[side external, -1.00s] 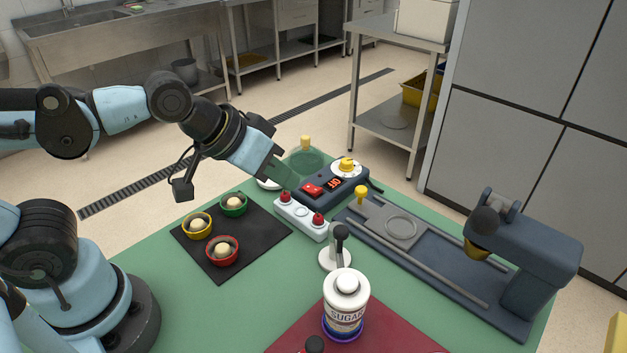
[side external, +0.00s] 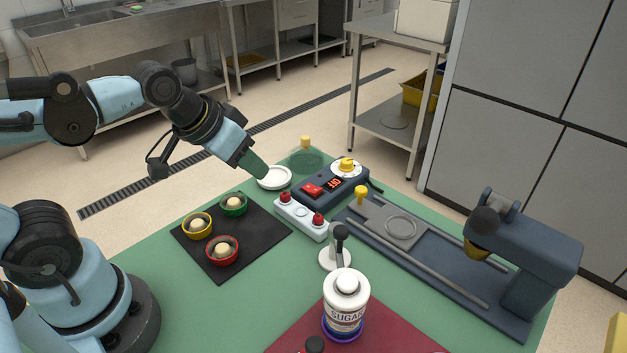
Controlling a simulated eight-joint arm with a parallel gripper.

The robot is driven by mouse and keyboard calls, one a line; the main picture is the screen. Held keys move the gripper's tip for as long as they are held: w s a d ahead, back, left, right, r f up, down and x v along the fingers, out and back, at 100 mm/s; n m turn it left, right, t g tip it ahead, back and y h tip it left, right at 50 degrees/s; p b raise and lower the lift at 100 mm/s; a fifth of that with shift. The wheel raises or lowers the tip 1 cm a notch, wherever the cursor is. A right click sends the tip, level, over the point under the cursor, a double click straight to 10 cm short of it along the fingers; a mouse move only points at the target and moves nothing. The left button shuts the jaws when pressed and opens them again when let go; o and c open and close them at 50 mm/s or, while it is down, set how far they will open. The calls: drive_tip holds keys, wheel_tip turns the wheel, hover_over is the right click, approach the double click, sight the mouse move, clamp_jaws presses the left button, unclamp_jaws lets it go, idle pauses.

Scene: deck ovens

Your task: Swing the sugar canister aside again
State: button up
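The sugar canister (side external: 345,306) is white with a dark SUGAR label and a blue-purple base. It stands upright at the front of the table, on or just over the dark red mat (side external: 395,335). My gripper (side external: 257,168) has green fingers and hangs above the far left of the table, close to a white round dish (side external: 274,177). It is well apart from the canister. The fingers look side-on, so I cannot tell whether they are open or shut.
A black mat (side external: 262,247) holds red, yellow and green cups with pale balls. A white two-button box (side external: 301,217), a control box with a red switch (side external: 313,190), a grey-black lever stand (side external: 336,256) and a dark press machine (side external: 535,255) occupy the middle and right. Bare green table lies at front left.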

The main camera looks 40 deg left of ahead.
drive_tip(key=shift+o, duration=1.4)
drive_tip(key=w+d+r+g, duration=0.3)
drive_tip(key=d+r, duration=0.2)
drive_tip(key=d, duration=0.4)
drive_tip(key=shift+r+g+h, duration=0.3)
drive_tip(key=shift+r+h, duration=0.05)
drive_tip(key=shift+h, duration=0.05)
wheel_tip(320, 180, up, 3)
drive_tip(key=g+y, duration=0.1)
drive_tip(key=g, duration=0.2)
hover_over(341, 229)
wheel_tip(341, 229, down, 12)
drive_tip(key=shift+r, duration=0.1)
clamp_jaws()
